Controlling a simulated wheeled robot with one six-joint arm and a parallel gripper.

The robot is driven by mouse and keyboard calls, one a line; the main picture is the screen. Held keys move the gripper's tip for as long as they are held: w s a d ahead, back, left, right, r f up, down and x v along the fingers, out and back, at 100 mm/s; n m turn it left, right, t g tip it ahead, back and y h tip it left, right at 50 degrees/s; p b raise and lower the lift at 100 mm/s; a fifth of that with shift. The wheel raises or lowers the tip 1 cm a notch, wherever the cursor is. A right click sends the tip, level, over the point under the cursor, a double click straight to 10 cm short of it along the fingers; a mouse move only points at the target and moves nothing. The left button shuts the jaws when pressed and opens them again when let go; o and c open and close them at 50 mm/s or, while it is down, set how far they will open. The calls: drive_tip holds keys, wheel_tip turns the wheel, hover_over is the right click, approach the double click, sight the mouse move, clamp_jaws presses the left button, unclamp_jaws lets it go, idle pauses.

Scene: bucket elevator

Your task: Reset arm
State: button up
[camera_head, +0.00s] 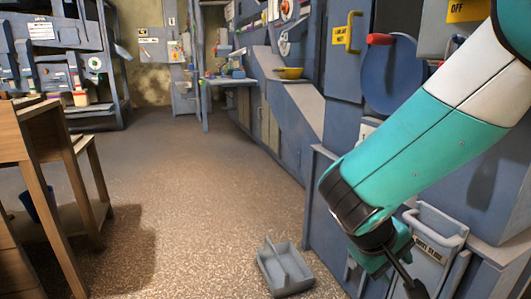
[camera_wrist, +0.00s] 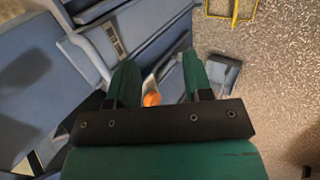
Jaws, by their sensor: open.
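My arm comes in from the right in the head view and bends down. My gripper (camera_wrist: 157,80) shows in the wrist view with its two green fingers spread apart. Nothing is held between them. A small orange thing (camera_wrist: 152,99) shows between the fingers, lower down and apart from them; I cannot tell what it is. In the head view the gripper end is at the lower right, beside a labelled grey bin (camera_head: 437,235), and its fingertips are partly cut off.
A grey divided tray (camera_head: 285,268) lies on the floor; it also shows in the wrist view (camera_wrist: 223,75). Blue-grey cabinets with a yellow handle (camera_head: 348,32) and a blue disc (camera_head: 393,75) line the right. A wooden table (camera_head: 40,150) stands left. The middle floor is clear.

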drive_tip(key=s+a+r+n+g+y, duration=0.1)
drive_tip(key=s+a+r+n+y, duration=0.1)
drive_tip(key=s+a+r+y, duration=0.45)
drive_tip(key=s+a+r+n+g+y, duration=0.15)
drive_tip(key=s+r+y, duration=0.3)
drive_tip(key=s, duration=0.55)
wheel_tip(320, 180, up, 34)
drive_tip(key=p, duration=3.5)
drive_tip(key=shift+a+r+t, duration=0.15)
drive_tip(key=shift+a+t, duration=0.3)
